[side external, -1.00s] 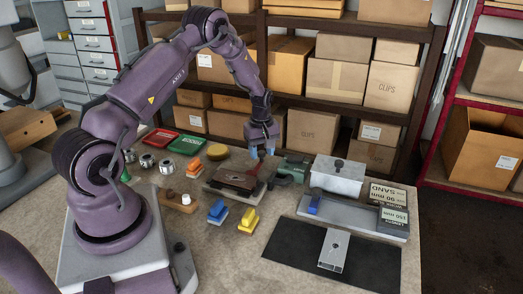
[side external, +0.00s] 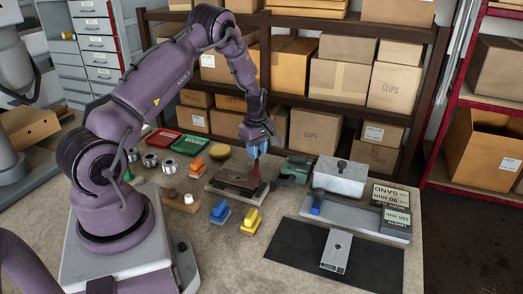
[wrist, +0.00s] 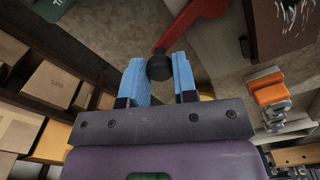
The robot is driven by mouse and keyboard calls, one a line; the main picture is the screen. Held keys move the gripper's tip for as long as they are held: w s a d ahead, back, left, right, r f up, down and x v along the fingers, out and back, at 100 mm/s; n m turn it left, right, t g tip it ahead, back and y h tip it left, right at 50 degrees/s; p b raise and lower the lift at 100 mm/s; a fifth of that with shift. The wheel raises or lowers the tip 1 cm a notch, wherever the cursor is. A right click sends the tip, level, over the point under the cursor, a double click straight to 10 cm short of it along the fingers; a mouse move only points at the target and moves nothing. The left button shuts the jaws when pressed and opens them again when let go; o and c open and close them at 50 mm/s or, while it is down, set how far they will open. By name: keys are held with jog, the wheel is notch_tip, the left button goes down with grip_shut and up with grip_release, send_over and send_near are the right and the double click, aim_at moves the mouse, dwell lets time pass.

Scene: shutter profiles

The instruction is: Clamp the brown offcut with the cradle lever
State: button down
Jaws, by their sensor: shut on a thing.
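The brown offcut (side external: 236,180) lies in the grey cradle (side external: 213,187) near the middle of the bench. Its dark scuffed top also shows at the upper right of the wrist view (wrist: 283,28). The red cradle lever (side external: 254,177) rises at the right end of the offcut. In the wrist view the lever (wrist: 197,22) ends in a black knob (wrist: 159,68). My gripper (wrist: 161,80) has its blue fingers shut on this knob, one on each side. In the side view my gripper (side external: 257,151) hides the knob. Whether the lever's clamp touches the offcut cannot be told.
A green tool (side external: 294,170) and a grey box with a black knob (side external: 340,176) stand close to the right. A dark mat (side external: 300,250) lies at the front right.

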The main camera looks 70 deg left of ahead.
jog(key=s+n, duration=0.1)
jog(key=n, duration=0.1)
jog(key=s+n, duration=0.1)
jog(key=shift+a+n, duration=0.3)
jog(key=shift+n, duration=0.1)
jog(key=s+n, duration=0.1)
jog(key=n, duration=0.1)
jog(key=shift+s+n, duration=0.35)
jog(key=shift+n, duration=0.05)
jog(key=s+n, duration=0.1)
jog(key=n, duration=0.2)
jog(key=shift+s+d, duration=0.25)
jog(key=shift+s, duration=0.1)
jog(key=shift+s+d+n, duration=0.35)
jog(key=shift+s+n, duration=0.25)
jog(key=shift+n, duration=0.6)
jog(key=c, duration=0.9)
grip_release()
jog(key=shift+r, duration=0.1)
notch_tip(320, 180, up, 13)
